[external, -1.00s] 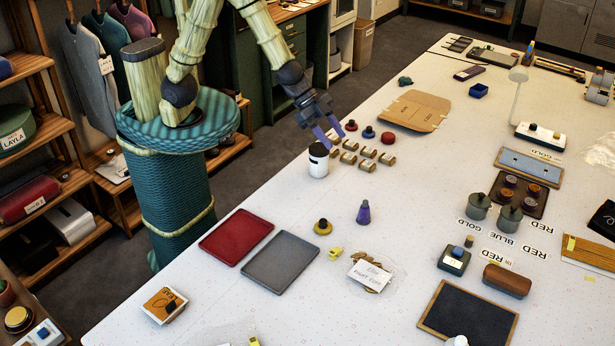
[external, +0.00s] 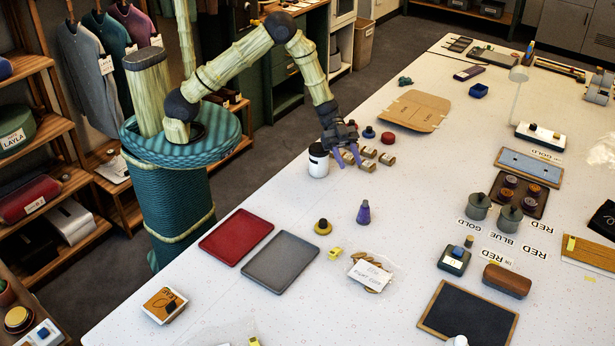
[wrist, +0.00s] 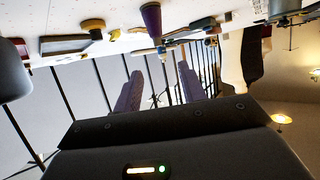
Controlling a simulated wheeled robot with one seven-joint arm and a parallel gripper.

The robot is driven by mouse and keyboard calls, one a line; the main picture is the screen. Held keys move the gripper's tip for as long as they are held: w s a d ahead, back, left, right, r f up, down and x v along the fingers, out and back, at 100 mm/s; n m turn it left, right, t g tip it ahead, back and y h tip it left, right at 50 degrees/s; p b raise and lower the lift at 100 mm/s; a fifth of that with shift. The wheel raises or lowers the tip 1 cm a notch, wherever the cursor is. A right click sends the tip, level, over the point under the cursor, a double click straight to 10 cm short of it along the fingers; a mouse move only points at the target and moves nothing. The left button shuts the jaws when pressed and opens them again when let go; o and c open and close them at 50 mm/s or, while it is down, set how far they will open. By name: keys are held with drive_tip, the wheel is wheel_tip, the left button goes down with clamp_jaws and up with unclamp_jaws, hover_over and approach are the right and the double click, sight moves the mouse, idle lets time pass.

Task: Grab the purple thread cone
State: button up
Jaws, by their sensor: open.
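The purple thread cone (external: 363,212) stands upright on the white table, right of the grey tray. It also shows in the wrist view (wrist: 151,19), near the top, beyond my fingertips. My gripper (external: 349,158) is open and empty, with its two purple fingers apart, above the table behind the cone and close to a white jar. My gripper's fingers also show in the wrist view (wrist: 160,78), with clear space between them and the cone.
The white jar (external: 318,161) with a black lid stands just left of my gripper, and several small labelled boxes (external: 387,158) lie beside it. Bare table lies right of the cone.

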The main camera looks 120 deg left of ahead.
drive_tip(key=p, duration=0.4)
approach(367, 214)
drive_tip(key=w, duration=0.1)
drive_tip(key=w+d, duration=0.2)
drive_tip(key=w, duration=0.1)
drive_tip(key=shift+d+r, duration=0.15)
drive_tip(key=shift+r, duration=0.1)
drive_tip(key=shift+w+d, duration=0.2)
drive_tip(key=shift+d, duration=0.1)
drive_tip(key=p+x, duration=0.2)
drive_tip(key=x, duration=0.2)
drive_tip(key=shift+d+r+p, duration=0.1)
drive_tip(key=shift+d+p, duration=0.1)
drive_tip(key=shift+p, duration=0.15)
drive_tip(key=shift+w+f, duration=0.1)
drive_tip(key=shift+f, duration=0.1)
clamp_jaws()
